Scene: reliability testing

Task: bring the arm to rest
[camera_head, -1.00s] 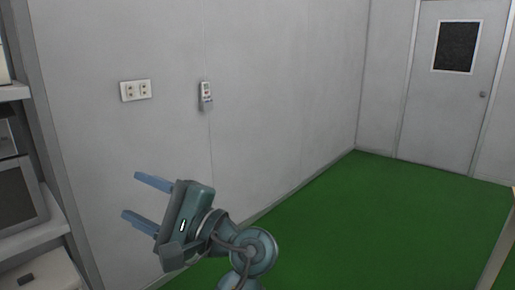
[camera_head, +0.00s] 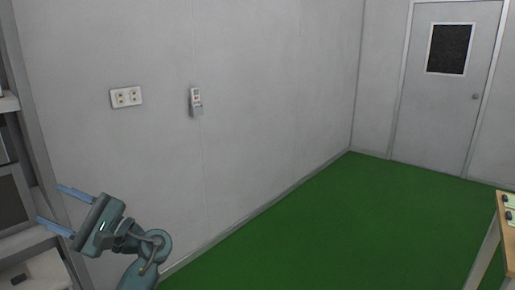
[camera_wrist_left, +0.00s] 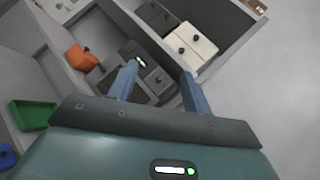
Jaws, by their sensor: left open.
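My left gripper (camera_head: 62,209) is at the lower left of the head view, in front of the grey wall and beside the shelf. Its two blue fingers are apart and point left, with nothing between them. In the left wrist view the gripper (camera_wrist_left: 160,80) is also open and empty, with shelf contents seen beyond its fingers. My right gripper is not in view.
A shelf unit (camera_head: 43,150) stands at the left edge, close to the fingers. A wall socket (camera_head: 126,97) and a small wall device (camera_head: 196,101) are on the grey wall. Green floor (camera_head: 330,230) is clear towards the door (camera_head: 441,90). A wooden table (camera_head: 490,245) is at right.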

